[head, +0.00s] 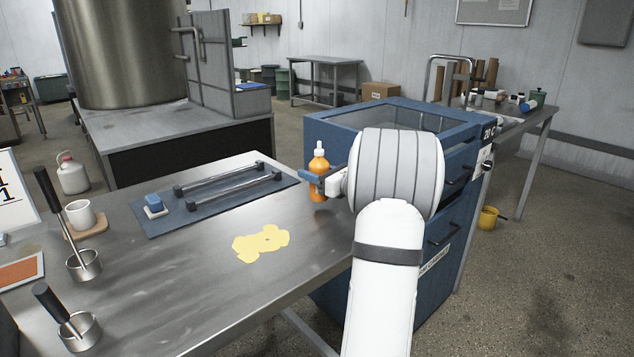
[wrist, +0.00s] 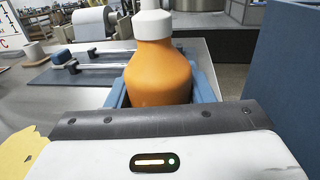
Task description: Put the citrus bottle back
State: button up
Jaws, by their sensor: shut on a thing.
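The citrus bottle (head: 319,172) is orange with a white cap. It stands upright at the right edge of the steel table in the head view. My gripper (head: 318,181) reaches it from the right and is shut on it, with blue fingers on its sides. In the wrist view the bottle (wrist: 158,72) fills the middle between the blue fingers (wrist: 160,90). Its lower part is hidden behind my gripper's body. I cannot tell whether its base touches the table.
A yellow spill (head: 261,243) lies on the steel table (head: 215,290). A blue mat (head: 160,222) with metal bars and a blue-and-white block lies behind it. Two metal cups (head: 84,266) with black-handled tools stand at left. A blue cabinet (head: 330,135) stands close on the right.

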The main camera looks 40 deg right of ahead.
notch_tip(320, 180, down, 2)
jog(key=shift+f, duration=0.1)
jog(key=o, duration=1.2)
jog(key=shift+s+d, duration=0.1)
jog(key=shift+s, duration=0.1)
jog(key=p+v, duration=0.1)
jog(key=v, duration=1)
jog(key=shift+s, duration=0.3)
